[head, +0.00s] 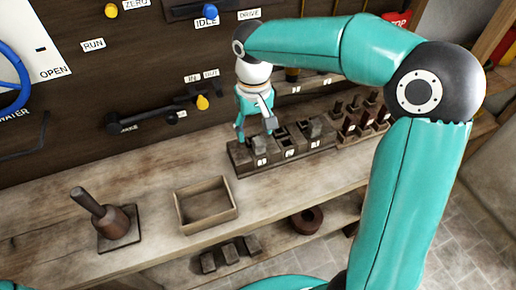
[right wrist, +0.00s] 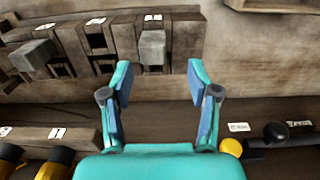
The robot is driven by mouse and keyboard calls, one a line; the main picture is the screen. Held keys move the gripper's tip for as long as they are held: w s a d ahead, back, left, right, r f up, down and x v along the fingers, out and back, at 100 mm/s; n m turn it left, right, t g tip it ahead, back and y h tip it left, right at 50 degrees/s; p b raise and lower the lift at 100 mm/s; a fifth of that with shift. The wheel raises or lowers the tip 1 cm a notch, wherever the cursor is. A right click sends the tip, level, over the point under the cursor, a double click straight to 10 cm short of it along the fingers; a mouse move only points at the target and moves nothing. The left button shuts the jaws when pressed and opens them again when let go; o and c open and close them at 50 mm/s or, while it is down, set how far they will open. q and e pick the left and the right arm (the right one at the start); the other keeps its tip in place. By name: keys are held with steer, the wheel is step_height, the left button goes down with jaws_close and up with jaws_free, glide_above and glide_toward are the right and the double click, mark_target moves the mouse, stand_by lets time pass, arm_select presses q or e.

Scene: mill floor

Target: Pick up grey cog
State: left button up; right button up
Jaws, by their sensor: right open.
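Two grey blocks, which look like the cogs, sit in a dark wooden rack (head: 238,160) with labelled slots. One grey cog (head: 259,146) is at the rack's left end, just below my right gripper (head: 256,129). The other grey block (head: 314,128) is farther right. In the right wrist view, the nearer grey cog (right wrist: 152,48) shows beyond and between the fingertips of my right gripper (right wrist: 160,84), and the other block (right wrist: 32,54) is at the left. My right gripper is open and empty, apart from the cog. My left gripper is not in view.
An open wooden box (head: 207,203) and a wooden-handled tool on a plate (head: 115,223) stand on the bench. A rack of brown pegs (head: 360,122) is right of the slots. The yellow knob (head: 202,102) and dark lever (head: 140,123) stick out from the wall panel behind.

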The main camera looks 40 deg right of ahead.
mark_target(258, 139)
steer(key=shift+s+d+f, duration=0.1)
steer(key=shift+s+f, duration=0.05)
steer(key=shift+f, duration=0.75)
steer(key=shift+s+d+f, duration=0.1)
steer(key=shift+s+f, duration=0.1)
steer(key=shift+f, duration=0.75)
steer(key=shift+s+d+f, duration=0.1)
steer(key=shift+s+f, duration=0.05)
steer(key=shift+f, duration=0.75)
steer(key=c, duration=1)
steer(key=shift+c, duration=0.2)
steer(key=shift+r, duration=0.1)
